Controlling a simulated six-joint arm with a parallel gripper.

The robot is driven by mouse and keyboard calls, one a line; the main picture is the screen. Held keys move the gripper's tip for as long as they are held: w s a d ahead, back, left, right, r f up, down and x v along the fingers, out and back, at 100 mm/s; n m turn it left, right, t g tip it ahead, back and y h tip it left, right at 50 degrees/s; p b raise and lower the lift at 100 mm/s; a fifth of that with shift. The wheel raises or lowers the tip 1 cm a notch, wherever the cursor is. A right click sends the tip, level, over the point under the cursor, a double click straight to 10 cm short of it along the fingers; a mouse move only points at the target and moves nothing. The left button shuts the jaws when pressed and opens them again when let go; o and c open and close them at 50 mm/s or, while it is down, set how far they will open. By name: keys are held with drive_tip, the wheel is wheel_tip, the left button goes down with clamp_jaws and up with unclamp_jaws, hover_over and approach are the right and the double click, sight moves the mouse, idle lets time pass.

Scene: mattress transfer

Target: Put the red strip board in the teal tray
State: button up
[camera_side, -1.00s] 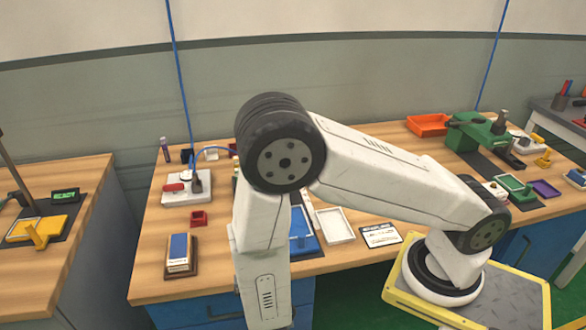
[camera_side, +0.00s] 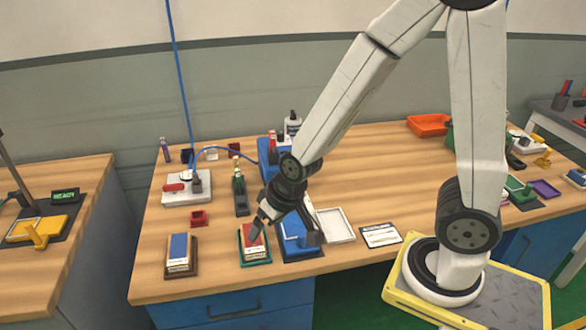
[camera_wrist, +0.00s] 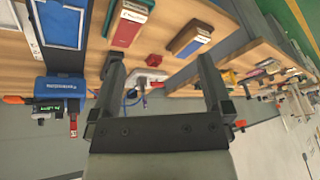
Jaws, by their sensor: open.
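The red strip board (camera_side: 252,238), with a white label end, sits in the teal tray (camera_side: 258,263) near the front of the bench in the side view. The board also shows at the top of the wrist view (camera_wrist: 128,28), with a teal edge of the tray (camera_wrist: 148,4) beside it. My gripper (camera_side: 260,221) is just above and beside the board in the side view, covering a part of it. In the wrist view my gripper (camera_wrist: 161,64) has its two fingers wide apart with nothing between them.
A blue strip board in a brown tray (camera_side: 180,270) stands to the left. A small red box (camera_side: 199,218) lies behind it. A blue fixture (camera_side: 300,238) and a white tray (camera_side: 336,225) stand to the right. The bench's middle right is fairly clear.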

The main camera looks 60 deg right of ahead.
drive_tip(key=s+d+r+n+g+h, duration=0.1)
drive_tip(key=s+d+r, duration=0.1)
drive_tip(key=s+d, duration=0.2)
drive_tip(key=shift+s+d+n+g, duration=0.3)
drive_tip(key=shift+s+d+g, duration=0.1)
drive_tip(key=shift+d, duration=0.15)
idle(0.7)
